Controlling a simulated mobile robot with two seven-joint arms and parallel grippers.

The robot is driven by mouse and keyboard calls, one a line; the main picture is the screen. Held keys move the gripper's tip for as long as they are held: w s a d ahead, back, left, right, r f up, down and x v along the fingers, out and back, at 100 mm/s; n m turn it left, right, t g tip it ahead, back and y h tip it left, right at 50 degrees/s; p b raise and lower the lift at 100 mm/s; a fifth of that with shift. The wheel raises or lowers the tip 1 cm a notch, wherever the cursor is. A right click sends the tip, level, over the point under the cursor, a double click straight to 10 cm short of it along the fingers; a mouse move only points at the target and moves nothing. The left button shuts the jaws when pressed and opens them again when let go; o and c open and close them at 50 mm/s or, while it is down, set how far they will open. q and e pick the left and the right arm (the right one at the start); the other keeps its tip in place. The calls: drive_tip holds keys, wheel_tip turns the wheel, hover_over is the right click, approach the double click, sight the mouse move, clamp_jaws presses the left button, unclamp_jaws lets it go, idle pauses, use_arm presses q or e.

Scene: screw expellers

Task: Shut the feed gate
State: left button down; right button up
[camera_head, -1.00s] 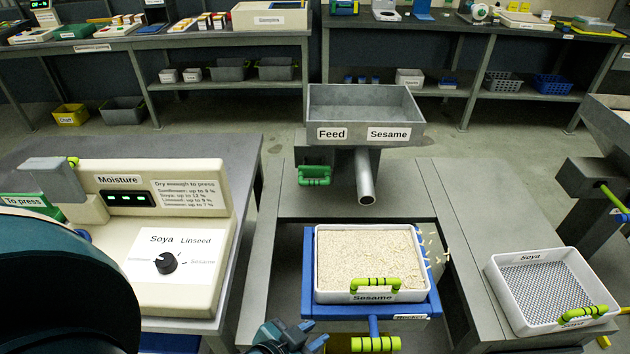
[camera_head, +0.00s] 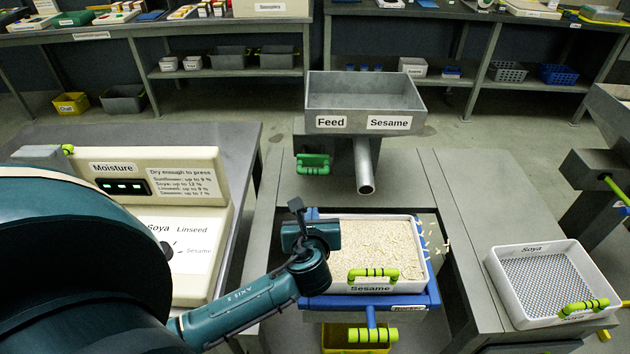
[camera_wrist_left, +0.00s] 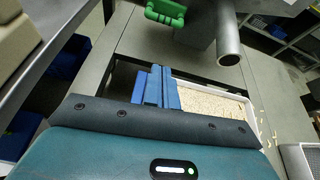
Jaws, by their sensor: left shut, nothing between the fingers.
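The feed hopper (camera_head: 365,92), labelled Feed and Sesame, stands at the back centre with a grey spout (camera_head: 364,168) below it. A green handle (camera_head: 313,163), which looks like the feed gate's, is on the dark block left of the spout. It also shows at the top of the left wrist view (camera_wrist_left: 165,12). My left gripper (camera_head: 297,205) is shut and empty, above the left edge of the Sesame tray, in front of the green handle and apart from it. Its blue fingers (camera_wrist_left: 161,88) lie together in the left wrist view. My right gripper is not in view.
The white Sesame tray (camera_head: 371,288), full of pale seed, sits in a blue holder (camera_head: 433,292) below the spout. Some grains lie at its right. A moisture meter (camera_head: 200,158) stands left. An empty-looking Soya sieve tray (camera_head: 500,275) is at the right.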

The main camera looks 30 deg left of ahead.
use_arm(q)
drive_tip(key=shift+w+a+r+m, duration=0.15)
drive_tip(key=shift+w+m, duration=0.15)
drive_tip(key=shift+w+a, duration=0.1)
drive_tip(key=shift+w, duration=0.15)
drive_tip(key=b, duration=0.1)
approach(314, 171)
drive_tip(key=f, duration=0.1)
drive_tip(key=w+f, duration=0.1)
drive_tip(key=f, duration=0.1)
drive_tip(key=a+f, duration=0.1)
drive_tip(key=f, duration=0.1)
drive_tip(key=shift+w, duration=0.35)
drive_tip(key=shift+w+a+r, duration=0.25)
drive_tip(key=shift+w+a, duration=0.2)
drive_tip(key=shift+w, duration=0.3)
drive_tip(key=shift+w+a+r, duration=0.3)
drive_tip(key=shift+w+a, duration=0.1)
drive_tip(key=shift+w, duration=0.35)
drive_tip(key=w+a, duration=0.2)
drive_tip(key=w, duration=0.1)
drive_tip(key=shift+w+a, duration=0.1)
drive_tip(key=shift+w, duration=0.15)
drive_tip(key=shift+w+a, duration=0.15)
drive_tip(key=shift+w, duration=0.05)
drive_tip(key=shift+r, duration=0.15)
